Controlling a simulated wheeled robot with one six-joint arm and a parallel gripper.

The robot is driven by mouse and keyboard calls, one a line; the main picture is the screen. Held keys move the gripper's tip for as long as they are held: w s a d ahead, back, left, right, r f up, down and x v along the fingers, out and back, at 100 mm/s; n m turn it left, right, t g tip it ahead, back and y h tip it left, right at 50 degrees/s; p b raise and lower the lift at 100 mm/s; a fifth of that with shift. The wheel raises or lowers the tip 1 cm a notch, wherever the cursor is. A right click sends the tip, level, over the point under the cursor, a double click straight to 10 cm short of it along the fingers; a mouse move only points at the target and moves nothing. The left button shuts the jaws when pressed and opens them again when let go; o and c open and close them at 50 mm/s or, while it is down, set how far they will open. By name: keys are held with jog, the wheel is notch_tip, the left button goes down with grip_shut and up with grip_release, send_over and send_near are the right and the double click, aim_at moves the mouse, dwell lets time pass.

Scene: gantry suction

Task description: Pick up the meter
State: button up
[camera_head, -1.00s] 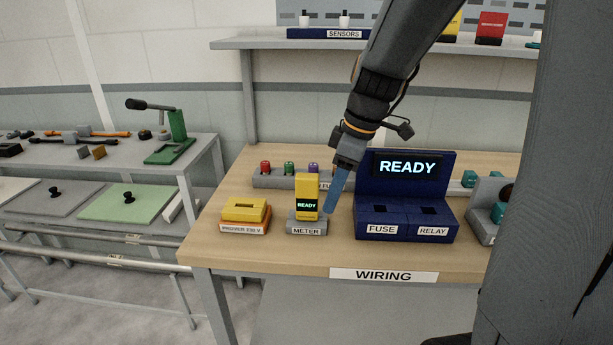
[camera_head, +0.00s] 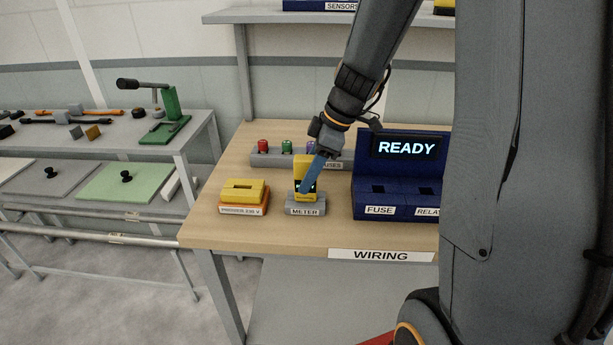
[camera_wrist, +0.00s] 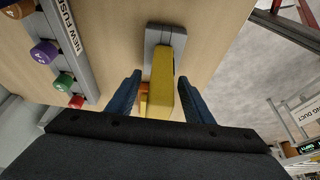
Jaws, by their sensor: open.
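The yellow meter (camera_head: 298,170) stands upright in its grey holder labelled METER (camera_head: 305,208) on the wiring bench. My gripper (camera_head: 305,186) is in front of the meter in the head view and hides part of its screen. In the wrist view the meter (camera_wrist: 162,85) is between the two blue fingers of my open gripper (camera_wrist: 160,95), with a gap on each side. The grey holder (camera_wrist: 166,36) shows beyond it.
A yellow and orange prover block (camera_head: 243,195) sits left of the meter. A blue fuse and relay station (camera_head: 400,200) showing READY stands to the right. A grey rack (camera_head: 262,158) with coloured fuses is behind. The bench's front edge (camera_head: 290,250) is close.

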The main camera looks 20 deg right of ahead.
jog(key=shift+x, duration=0.8)
grip_shut()
